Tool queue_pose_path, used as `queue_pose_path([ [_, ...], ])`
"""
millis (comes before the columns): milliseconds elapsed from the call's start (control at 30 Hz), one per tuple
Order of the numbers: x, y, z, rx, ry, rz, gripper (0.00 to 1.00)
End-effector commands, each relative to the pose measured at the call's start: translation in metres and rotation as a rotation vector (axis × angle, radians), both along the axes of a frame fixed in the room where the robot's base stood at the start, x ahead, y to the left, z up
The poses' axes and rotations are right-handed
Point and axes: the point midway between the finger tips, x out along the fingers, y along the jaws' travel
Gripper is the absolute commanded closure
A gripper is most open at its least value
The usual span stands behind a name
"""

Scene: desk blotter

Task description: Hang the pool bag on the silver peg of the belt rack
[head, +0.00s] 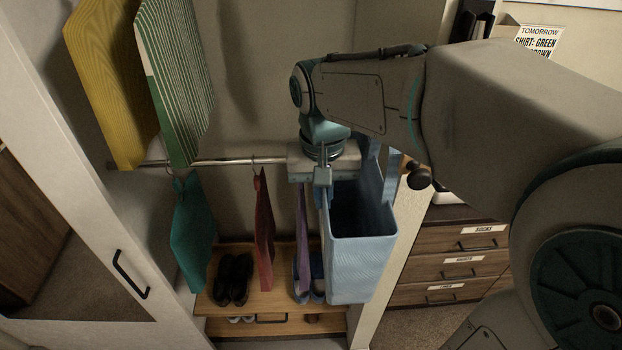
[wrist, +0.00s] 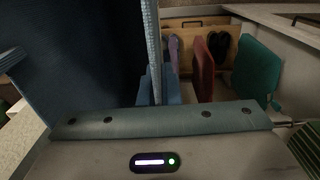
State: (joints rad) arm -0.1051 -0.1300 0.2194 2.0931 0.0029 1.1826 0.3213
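The light blue pool bag (head: 362,262) hangs open-topped and roughly upright below my gripper (head: 323,188) in the head view. My gripper appears shut on its near left strap or rim; the exact grip is partly hidden. In the wrist view the bag (wrist: 65,65) fills the left side as a dark blue wall, with a lighter strap or edge beside it. A dark round knob (head: 419,177) sticks out at the edge of the white closet panel, just right of the bag. I cannot make out a silver peg or the rest of the belt rack; my arm covers part of that area.
A silver closet rod (head: 225,161) holds yellow (head: 108,80) and green-striped (head: 178,75) cloths above, and teal (head: 191,228), red (head: 264,230) and purple (head: 302,240) ones lower down. Dark shoes (head: 233,278) stand on a wooden shelf below. A labelled drawer unit (head: 455,265) stands right.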

Motion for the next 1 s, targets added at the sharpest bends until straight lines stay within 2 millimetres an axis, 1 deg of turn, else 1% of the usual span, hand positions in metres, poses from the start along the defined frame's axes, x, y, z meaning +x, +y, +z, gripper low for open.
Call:
queue_pose_path([
  [267, 0.000, -0.017, -0.001, 0.000, -0.002, -0.002, 1.00],
  [500, 0.000, -0.027, -0.008, 0.000, -0.001, -0.001, 1.00],
  [1000, 0.000, -0.030, -0.010, 0.000, -0.001, 0.000, 1.00],
])
